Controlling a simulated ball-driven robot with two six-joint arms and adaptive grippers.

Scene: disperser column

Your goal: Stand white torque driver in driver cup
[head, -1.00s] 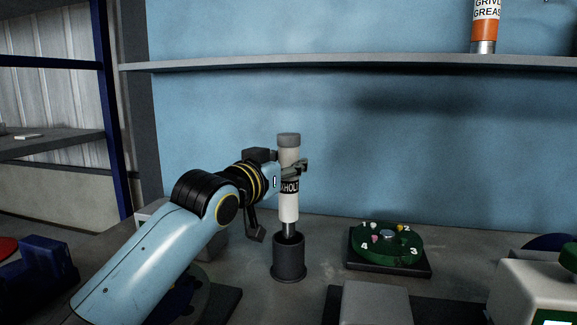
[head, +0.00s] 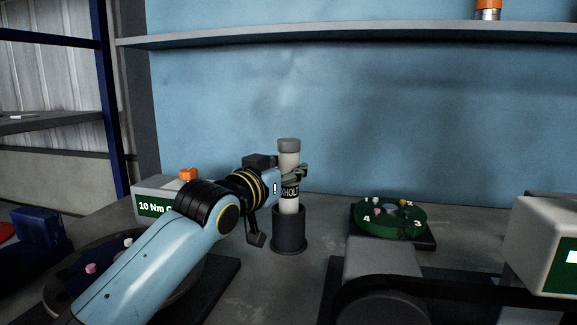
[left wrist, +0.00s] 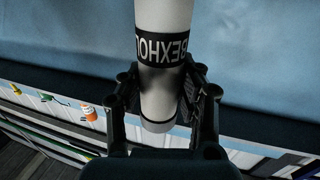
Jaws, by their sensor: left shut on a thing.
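The white torque driver (head: 289,158), with a grey cap and a black lettered band, stands upright in the head view. Its lower end is inside the dark driver cup (head: 289,240), and its thin metal shank is hidden there. The white body meets the cup's rim. My left gripper (head: 298,174) is shut around the driver's body near the lettered band, above the cup. In the left wrist view, the driver (left wrist: 163,65) runs between the two dark fingers (left wrist: 160,90). The cup is not distinguishable there. My right gripper is not in view.
A green numbered dial (head: 390,215) on a dark base stands right of the cup. A white box labelled "10 Nm" (head: 150,205) stands behind my left arm. A round tray with pegs (head: 60,285) is at left. A grey block (head: 375,262) and a pale device (head: 545,245) stand at right.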

